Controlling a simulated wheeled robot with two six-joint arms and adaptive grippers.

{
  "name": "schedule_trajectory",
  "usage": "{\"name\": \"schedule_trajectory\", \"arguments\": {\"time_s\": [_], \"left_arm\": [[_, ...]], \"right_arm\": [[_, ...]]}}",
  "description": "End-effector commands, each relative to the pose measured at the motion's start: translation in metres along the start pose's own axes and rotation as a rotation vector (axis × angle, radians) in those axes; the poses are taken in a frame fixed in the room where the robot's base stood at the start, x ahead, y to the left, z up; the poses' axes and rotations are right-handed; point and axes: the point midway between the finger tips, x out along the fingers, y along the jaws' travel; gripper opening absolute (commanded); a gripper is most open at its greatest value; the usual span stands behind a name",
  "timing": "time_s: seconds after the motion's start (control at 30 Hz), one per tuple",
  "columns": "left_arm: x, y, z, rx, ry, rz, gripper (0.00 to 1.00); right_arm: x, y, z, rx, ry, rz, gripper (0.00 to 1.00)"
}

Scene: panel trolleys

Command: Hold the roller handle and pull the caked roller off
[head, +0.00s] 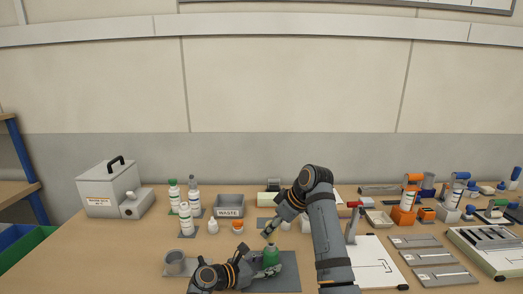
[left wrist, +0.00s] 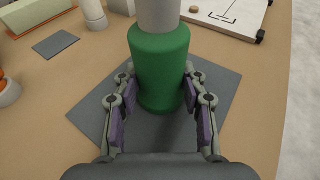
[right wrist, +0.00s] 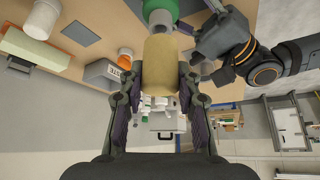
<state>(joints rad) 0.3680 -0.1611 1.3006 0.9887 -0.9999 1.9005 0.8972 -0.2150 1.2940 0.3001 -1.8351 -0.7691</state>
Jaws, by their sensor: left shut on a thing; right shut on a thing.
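The green roller handle (head: 270,258) stands upright over a dark grey mat (head: 287,272). My left gripper (head: 257,264) is shut on the handle. In the left wrist view the handle (left wrist: 158,65) sits between the fingers, with a pale grey part above it. My right gripper (head: 270,230) is above the handle, shut on the tan caked roller (right wrist: 160,68). In the right wrist view the roller lies between the fingers, in line with the green handle (right wrist: 160,8) and a pale part beside it. I cannot tell whether roller and handle still join.
A grey waste bin (head: 230,207) stands behind and left of the grippers. White bottles (head: 184,218) stand left of it, and a grey box (head: 108,190) further left. A white board (head: 375,262) lies to the right, with several tools and orange holders (head: 403,215) beyond.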

Motion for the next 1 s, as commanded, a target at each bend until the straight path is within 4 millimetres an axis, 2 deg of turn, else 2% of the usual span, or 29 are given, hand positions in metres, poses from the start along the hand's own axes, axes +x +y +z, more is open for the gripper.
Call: {"name": "schedule_trajectory", "arguments": {"time_s": [1.0], "left_arm": [[0.0, -0.001, -0.003, -0.002, 0.004, -0.003, 0.04]], "right_arm": [[-0.046, 0.0, -0.029, 0.0, 0.001, 0.001, 0.0]]}}
